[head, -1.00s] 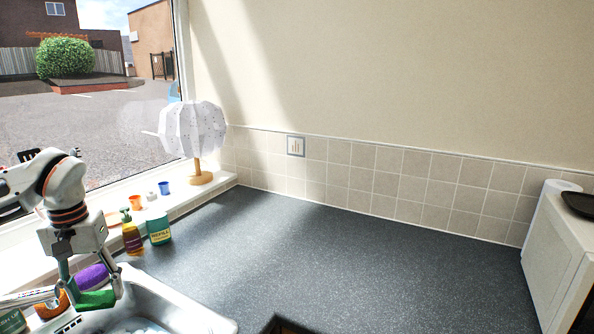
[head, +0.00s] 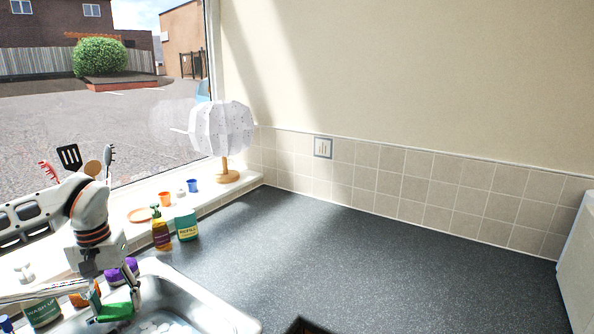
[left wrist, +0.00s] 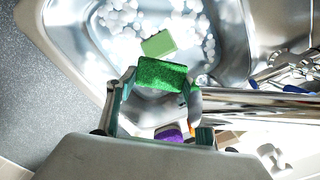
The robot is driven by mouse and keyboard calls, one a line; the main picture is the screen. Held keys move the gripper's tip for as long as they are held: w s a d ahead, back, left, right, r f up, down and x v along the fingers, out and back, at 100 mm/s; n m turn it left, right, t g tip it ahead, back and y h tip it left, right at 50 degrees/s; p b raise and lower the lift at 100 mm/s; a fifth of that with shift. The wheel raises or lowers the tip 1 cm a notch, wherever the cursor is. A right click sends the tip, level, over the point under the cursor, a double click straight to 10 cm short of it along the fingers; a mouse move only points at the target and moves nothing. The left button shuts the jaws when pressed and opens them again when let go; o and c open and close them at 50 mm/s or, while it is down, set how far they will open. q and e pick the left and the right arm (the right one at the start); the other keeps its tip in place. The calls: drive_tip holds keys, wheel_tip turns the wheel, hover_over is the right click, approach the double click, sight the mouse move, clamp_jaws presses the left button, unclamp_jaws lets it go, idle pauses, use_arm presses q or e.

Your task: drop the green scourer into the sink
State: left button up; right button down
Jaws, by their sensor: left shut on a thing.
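My left gripper (head: 112,306) is shut on the green scourer (head: 116,312), which it holds by its two ends. In the left wrist view the scourer (left wrist: 160,73) lies between the fingertips, in front of the steel sink (left wrist: 75,42). White foam shows in the basin, and a paler green block (left wrist: 158,44) is seen beyond the scourer. In the head view the sink (head: 215,305) is at the lower left, and the scourer is at its left part. I cannot tell its exact height. My right gripper is not in view.
A chrome tap (left wrist: 255,100) reaches in close beside the fingers. A purple item (head: 121,272), an orange item (head: 86,294) and a wash-up bottle (head: 41,308) stand near the sink. A soap bottle (head: 160,230) and refill bottle (head: 186,226) stand behind it.

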sight(118, 307)
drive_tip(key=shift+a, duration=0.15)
use_arm(q)
drive_tip(key=o, duration=0.9)
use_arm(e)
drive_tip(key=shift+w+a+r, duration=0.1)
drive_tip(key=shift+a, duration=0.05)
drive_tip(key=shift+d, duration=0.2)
use_arm(q)
wheel_tip(118, 307, up, 12)
drive_tip(key=shift+f, duration=0.1)
